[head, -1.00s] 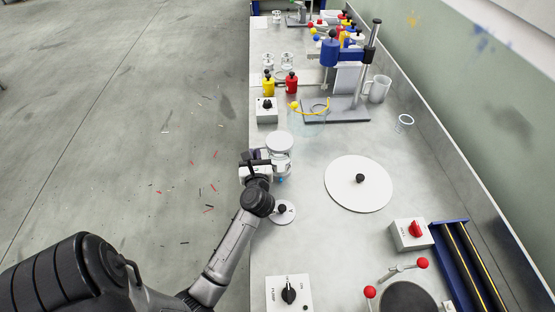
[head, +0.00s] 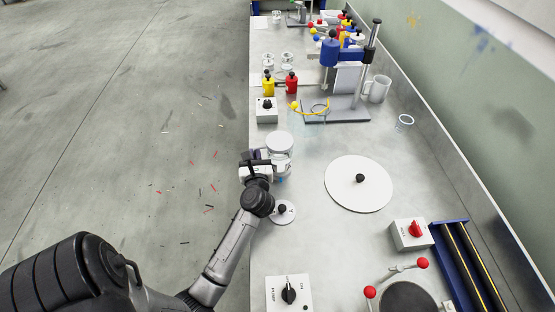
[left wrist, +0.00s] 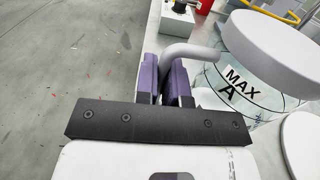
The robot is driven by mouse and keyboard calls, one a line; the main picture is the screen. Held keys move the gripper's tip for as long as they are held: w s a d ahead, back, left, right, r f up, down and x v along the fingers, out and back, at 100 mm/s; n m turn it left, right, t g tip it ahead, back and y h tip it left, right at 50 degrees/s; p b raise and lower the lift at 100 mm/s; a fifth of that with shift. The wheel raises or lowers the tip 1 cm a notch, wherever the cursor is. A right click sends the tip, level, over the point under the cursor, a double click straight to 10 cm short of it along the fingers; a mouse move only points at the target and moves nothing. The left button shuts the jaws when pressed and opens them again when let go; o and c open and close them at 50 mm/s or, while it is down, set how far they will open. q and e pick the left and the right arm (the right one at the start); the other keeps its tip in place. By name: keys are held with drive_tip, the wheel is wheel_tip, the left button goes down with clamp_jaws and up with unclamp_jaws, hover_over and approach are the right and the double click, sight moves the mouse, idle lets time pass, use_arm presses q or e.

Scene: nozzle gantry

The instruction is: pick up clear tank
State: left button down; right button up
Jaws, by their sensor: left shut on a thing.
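The clear tank has glassy walls marked "MAX A" (left wrist: 245,92), a white round top (left wrist: 270,48) and a grey bent handle. It stands near the left bench edge in the head view, where its white top (head: 279,141) shows best. My left gripper (head: 264,163) is at the tank's left side. In the left wrist view its purple fingers (left wrist: 168,78) are shut on the grey handle (left wrist: 190,53). I cannot tell whether the tank touches the bench. My right gripper is not in view.
Beyond the tank are a switch box (head: 267,110), yellow (head: 268,86) and red (head: 291,84) bottles, and a stand (head: 335,108) with a blue head. A white disc (head: 358,184) lies right; a small knobbed lid (head: 283,211) lies nearer. Bare bench lies between.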

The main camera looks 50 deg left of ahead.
use_arm(q)
drive_tip(key=shift+r, duration=0.2)
drive_tip(key=shift+r+p, duration=0.3)
drive_tip(key=shift+r, duration=0.1)
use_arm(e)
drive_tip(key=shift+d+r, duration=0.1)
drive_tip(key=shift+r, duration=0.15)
use_arm(q)
wheel_tip(320, 180, up, 8)
drive_tip(key=p, duration=0.3)
drive_tip(key=shift+f, duration=0.25)
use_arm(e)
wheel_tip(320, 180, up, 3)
use_arm(q)
drive_tip(key=shift+r, duration=0.75)
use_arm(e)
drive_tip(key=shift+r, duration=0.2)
use_arm(q)
drive_tip(key=c, duration=1.7)
unclamp_jaws()
drive_tip(key=shift+c, duration=0.2)
clamp_jaws()
